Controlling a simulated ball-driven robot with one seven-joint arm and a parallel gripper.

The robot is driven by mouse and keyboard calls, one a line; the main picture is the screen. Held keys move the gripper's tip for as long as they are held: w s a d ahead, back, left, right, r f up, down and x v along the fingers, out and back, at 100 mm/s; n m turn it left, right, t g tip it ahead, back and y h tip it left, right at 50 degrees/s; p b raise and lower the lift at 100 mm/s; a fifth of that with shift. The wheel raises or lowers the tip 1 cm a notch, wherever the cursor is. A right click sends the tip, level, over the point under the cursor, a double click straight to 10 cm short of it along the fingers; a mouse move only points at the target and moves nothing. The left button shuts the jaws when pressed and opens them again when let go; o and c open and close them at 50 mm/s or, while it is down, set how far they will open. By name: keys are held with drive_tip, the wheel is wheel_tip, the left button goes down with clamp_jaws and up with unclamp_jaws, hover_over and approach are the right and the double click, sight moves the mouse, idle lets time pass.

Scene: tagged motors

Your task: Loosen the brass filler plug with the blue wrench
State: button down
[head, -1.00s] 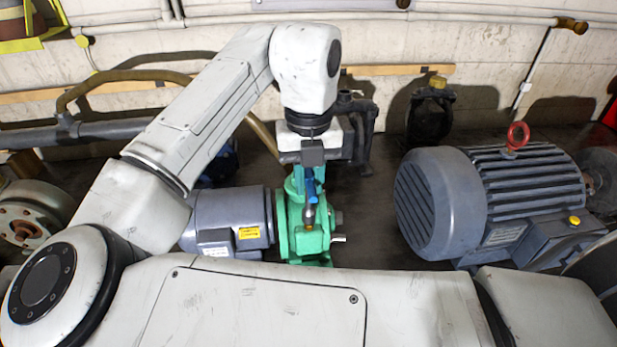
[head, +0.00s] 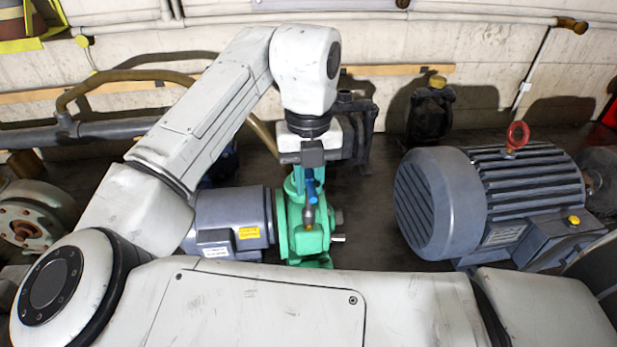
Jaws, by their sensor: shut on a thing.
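The blue wrench (head: 311,188) hangs below my gripper (head: 313,162) in the head view, its lower end pointing down at the green pump housing (head: 292,228). My gripper is shut on the wrench's upper part; the fingers are partly hidden. A small brass-coloured spot, seemingly the brass filler plug (head: 309,227), shows at the wrench's lower end on the green housing. I cannot tell whether the wrench is seated on it.
A blue-grey motor (head: 228,218) with a yellow label joins the green housing on the left. Dark floor shows between housing and large motor.

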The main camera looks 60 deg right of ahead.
drive_tip(key=shift+f+b, duration=0.65)
drive_tip(key=shift+f, duration=0.45)
